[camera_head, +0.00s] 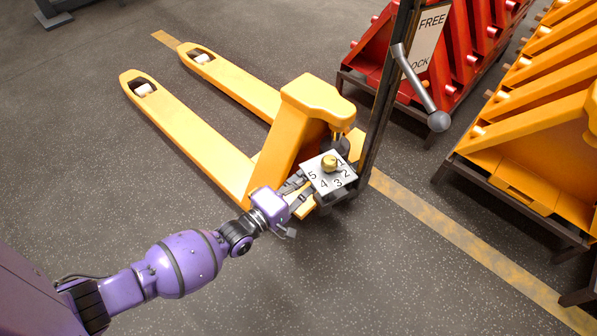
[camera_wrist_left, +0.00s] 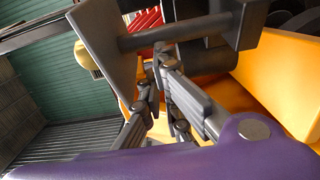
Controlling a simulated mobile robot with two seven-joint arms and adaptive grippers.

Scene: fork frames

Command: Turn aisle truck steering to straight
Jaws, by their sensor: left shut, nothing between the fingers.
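The aisle truck is a yellow pallet truck (camera_head: 298,112) with two forks reaching to the upper left. A pale square plate (camera_head: 315,186) numbered 1 to 5 sits at its near end, with a brass knob (camera_head: 329,163) on top. My left gripper (camera_head: 303,188) is at the plate's left edge, shut with nothing held. In the left wrist view its fingers (camera_wrist_left: 163,62) lie close to a dark rod (camera_wrist_left: 165,36) behind the tilted plate (camera_wrist_left: 103,50); contact is unclear. The knob (camera_wrist_left: 88,60) shows beyond the plate. My right gripper is out of view.
A dark upright post (camera_head: 383,110) carries a sign reading FREE and partly hidden LOCK, beside a grey lever with a ball end (camera_head: 438,121). Red (camera_head: 470,45) and yellow (camera_head: 535,130) racks stand at the right. Floor is clear in front, with a worn yellow line (camera_head: 460,240).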

